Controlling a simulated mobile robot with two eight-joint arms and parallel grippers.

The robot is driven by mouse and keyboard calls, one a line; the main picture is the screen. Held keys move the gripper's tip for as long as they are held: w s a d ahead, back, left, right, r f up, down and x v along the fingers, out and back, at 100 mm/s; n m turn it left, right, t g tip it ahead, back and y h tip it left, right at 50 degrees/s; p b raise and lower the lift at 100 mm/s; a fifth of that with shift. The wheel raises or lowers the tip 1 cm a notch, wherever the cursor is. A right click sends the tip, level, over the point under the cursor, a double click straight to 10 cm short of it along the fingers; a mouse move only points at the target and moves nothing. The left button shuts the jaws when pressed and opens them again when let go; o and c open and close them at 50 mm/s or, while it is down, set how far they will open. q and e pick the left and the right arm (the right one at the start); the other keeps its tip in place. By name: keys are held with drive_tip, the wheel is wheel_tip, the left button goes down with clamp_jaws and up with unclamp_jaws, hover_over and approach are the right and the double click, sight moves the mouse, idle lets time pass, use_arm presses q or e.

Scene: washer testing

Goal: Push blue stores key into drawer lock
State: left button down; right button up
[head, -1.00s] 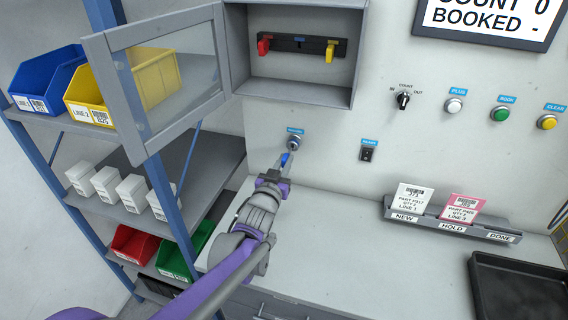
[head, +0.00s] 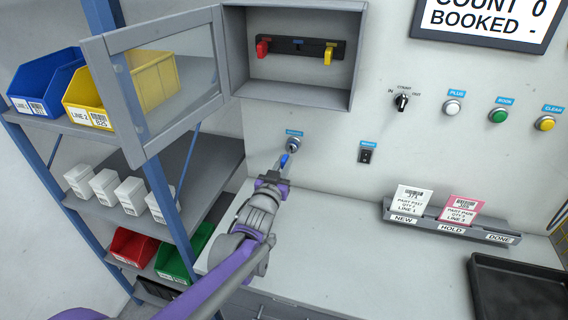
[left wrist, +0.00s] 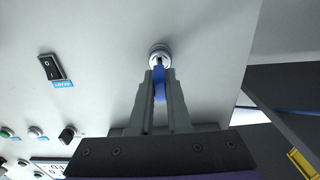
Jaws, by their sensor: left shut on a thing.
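The blue key (head: 284,161) is between the fingers of my left gripper (head: 281,165), which is shut on it. The key points up toward a round metal lock (head: 293,144) on the pale wall panel, under a small blue label. In the left wrist view the blue key (left wrist: 159,84) lies between the two grey fingers (left wrist: 159,90), lined up with the lock (left wrist: 159,56). Its tip overlaps the lower part of the lock face; I cannot tell whether it is touching or inside. My right gripper is not in view.
An open cabinet (head: 293,96) with red and yellow keys hangs above, its glass door (head: 160,85) swung left. A black switch (head: 367,156) is right of the lock. A shelf with bins stands left. The worktop (head: 330,235) below is mostly clear.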

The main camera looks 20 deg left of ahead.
sight(288, 155)
use_arm(q)
drive_tip(key=shift+w+d, duration=0.1)
drive_tip(key=shift+w, duration=1.7)
idle(1.4)
drive_tip(key=c, duration=0.8)
unclamp_jaws()
drive_tip(key=s+f+g+p, duration=0.2)
drive_tip(key=s+f+g, duration=0.1)
drive_tip(key=s, duration=1)
drive_tip(key=s+f+g+p, duration=0.2)
drive_tip(key=s+g, duration=0.3)
drive_tip(key=s, duration=0.8)
drive_tip(key=s+f+g+p, duration=0.2)
drive_tip(key=s+f+g, duration=0.2)
drive_tip(key=s, duration=0.9)
drive_tip(key=shift+s+a+f+g+y, duration=0.25)
drive_tip(key=shift+s+f+g+y, duration=0.1)
drive_tip(key=shift+f, duration=0.25)
